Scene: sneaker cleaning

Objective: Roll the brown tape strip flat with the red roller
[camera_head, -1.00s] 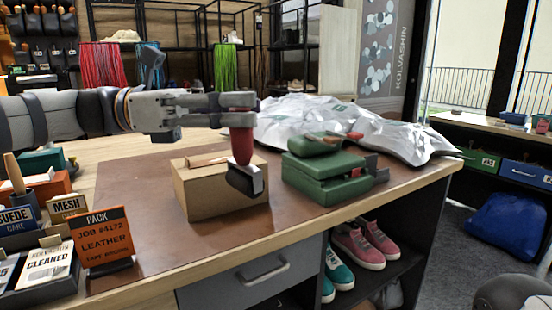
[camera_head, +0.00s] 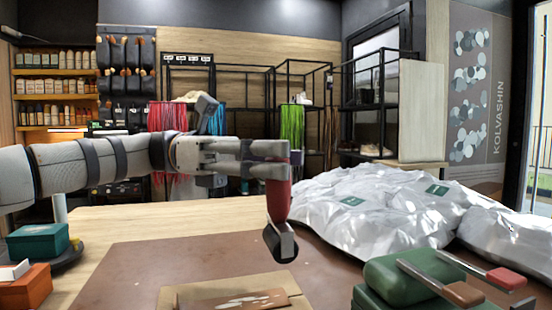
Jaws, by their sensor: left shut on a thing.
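My left gripper (camera_head: 280,163) is shut on the red handle of the roller (camera_head: 278,202). The roller hangs nearly upright, with its black head (camera_head: 281,243) at the bottom. In the picture the head is just above and right of the cardboard box (camera_head: 170,296); the view does not clearly show whether it is over the box or how high. The brown tape strip (camera_head: 238,302) lies on top of the box, with pale streaks on it. The frame's bottom edge cuts off the box and strip. My right gripper is not in view.
A green case (camera_head: 402,280) stands at right, with tools with red and brown handles by it. Silvery-white bags (camera_head: 375,205) cover the back right of the table. A teal box (camera_head: 38,242) and an orange box (camera_head: 25,287) are at left. The mat (camera_head: 120,272) left of the box is clear.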

